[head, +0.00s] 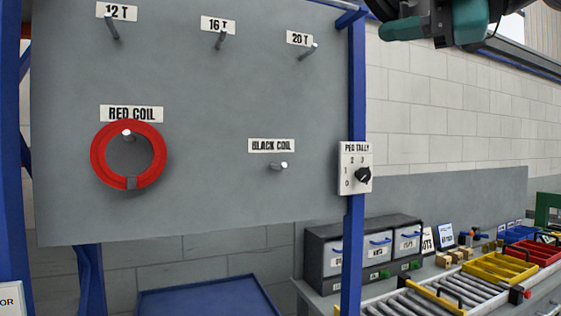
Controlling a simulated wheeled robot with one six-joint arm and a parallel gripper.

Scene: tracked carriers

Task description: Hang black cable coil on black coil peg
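The black coil peg (279,166) is a short pale-tipped peg on the grey board, under the label "BLACK COIL" (271,146). Nothing hangs on it. I do not see the black cable coil in this view. A dark and teal part of my arm (435,22) shows at the top right edge, to the right of the board and above the black coil peg.
A red coil (155,171) hangs on the "RED COIL" peg at left. Bare tool pegs (219,40) line the board's top. A peg tally dial (362,176) sits on the blue post. A drawer unit (325,246) and roller conveyor (415,305) stand lower right.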

